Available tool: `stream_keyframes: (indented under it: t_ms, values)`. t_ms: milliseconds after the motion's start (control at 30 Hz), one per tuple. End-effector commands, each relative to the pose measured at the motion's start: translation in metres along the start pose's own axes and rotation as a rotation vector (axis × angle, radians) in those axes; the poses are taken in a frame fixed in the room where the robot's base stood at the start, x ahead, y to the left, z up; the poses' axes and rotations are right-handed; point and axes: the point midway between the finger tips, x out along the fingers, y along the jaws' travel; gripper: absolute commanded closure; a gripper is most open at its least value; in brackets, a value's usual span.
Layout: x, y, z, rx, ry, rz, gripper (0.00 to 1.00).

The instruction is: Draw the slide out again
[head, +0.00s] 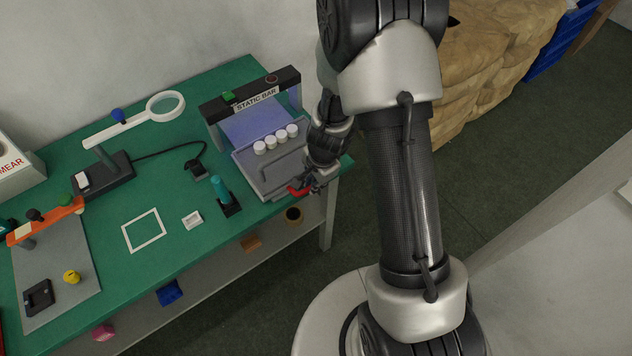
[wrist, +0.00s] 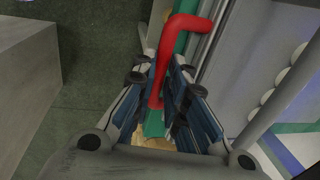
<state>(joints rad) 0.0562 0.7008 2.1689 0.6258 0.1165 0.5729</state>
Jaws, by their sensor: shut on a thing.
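The slide (head: 247,163) is a grey tray with a row of several white caps (head: 276,140) on it, in front of the static bar arch in the head view. A red handle (head: 297,191) is at the front right of the unit. In the wrist view the bent red handle (wrist: 186,25) runs down between the fingers of my gripper (wrist: 163,112). My gripper (head: 312,186) is shut on the red handle in the head view. My gripper and wrist partly hide the handle and the slide's right side.
The black STATIC BAR arch (head: 252,97) stands over the back of the slide. A teal bottle in a black holder (head: 230,207) stands left of the slide. A magnifier lamp (head: 165,105) is farther left. Open floor (head: 520,125) lies right of the table.

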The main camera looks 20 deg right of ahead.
Motion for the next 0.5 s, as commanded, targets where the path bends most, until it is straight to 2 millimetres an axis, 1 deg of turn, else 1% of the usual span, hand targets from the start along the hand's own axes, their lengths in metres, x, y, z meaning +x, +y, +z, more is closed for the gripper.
stream_keyframes:
  t_ms: [33,233,267,500]
  values:
    - [0.0006,0.0051,0.0009,0.0,-0.004,0.009,1.0]
    - [0.0008,0.0065,0.0012,0.0,-0.005,0.012,1.0]
    - [0.0008,0.0066,0.0013,0.0,-0.006,0.012,0.86]
    - [0.0009,0.0058,0.0012,0.0,-0.005,0.011,0.7]
